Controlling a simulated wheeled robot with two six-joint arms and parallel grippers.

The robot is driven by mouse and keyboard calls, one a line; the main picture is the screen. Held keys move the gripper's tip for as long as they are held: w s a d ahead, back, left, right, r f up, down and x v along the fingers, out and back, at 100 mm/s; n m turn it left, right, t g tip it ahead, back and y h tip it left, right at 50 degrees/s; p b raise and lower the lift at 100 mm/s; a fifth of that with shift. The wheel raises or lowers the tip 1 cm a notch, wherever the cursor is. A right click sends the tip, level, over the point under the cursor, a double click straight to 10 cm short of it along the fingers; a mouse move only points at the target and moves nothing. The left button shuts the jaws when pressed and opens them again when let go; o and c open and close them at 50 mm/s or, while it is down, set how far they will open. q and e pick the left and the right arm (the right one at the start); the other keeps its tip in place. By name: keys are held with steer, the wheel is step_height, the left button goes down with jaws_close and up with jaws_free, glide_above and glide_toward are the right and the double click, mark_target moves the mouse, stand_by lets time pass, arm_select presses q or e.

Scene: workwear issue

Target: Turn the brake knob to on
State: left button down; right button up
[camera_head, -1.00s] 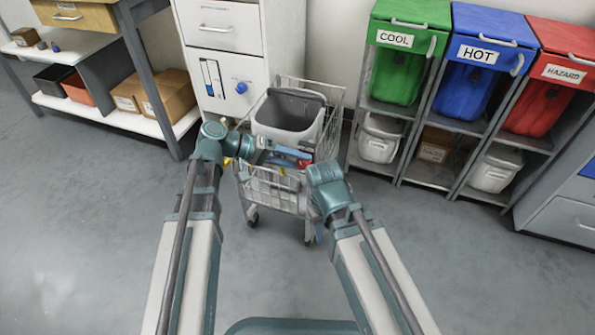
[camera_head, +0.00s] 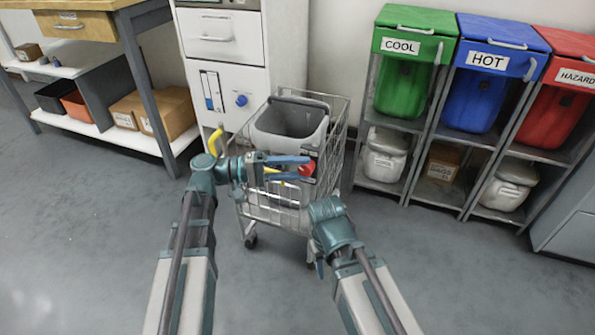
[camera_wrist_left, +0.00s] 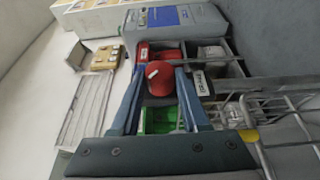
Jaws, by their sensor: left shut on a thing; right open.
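The red brake knob (camera_head: 306,169) sits on the front of the wire trolley (camera_head: 270,215), beside a small label. In the left wrist view the red knob (camera_wrist_left: 159,79) shows a white mark on its face, pointing toward the upper left. My left gripper (camera_head: 297,168) has its fingers on both sides of the knob and is shut on it; the fingers also show in the left wrist view (camera_wrist_left: 158,88). The knob's lettering is too small to read. My right gripper (camera_head: 319,266) hangs low in front of the trolley, open and empty, partly hidden by its arm.
A grey bin (camera_head: 290,128) stands in the trolley. Behind is a white cabinet (camera_head: 222,80) with a blue knob (camera_head: 240,100). Green (camera_head: 404,88), blue (camera_head: 471,97) and red (camera_head: 550,116) bins stand at right. A shelf (camera_head: 110,130) is at left. The floor around is clear.

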stand_by(0.3)
arm_select(q)
steer(key=shift+c, duration=2)
jaws_free()
steer(key=shift+a, duration=0.1)
steer(key=s+a, duration=0.1)
steer(key=a, duration=1.2)
steer(key=shift+a+f, duration=0.15)
steer(key=shift+a, duration=0.15)
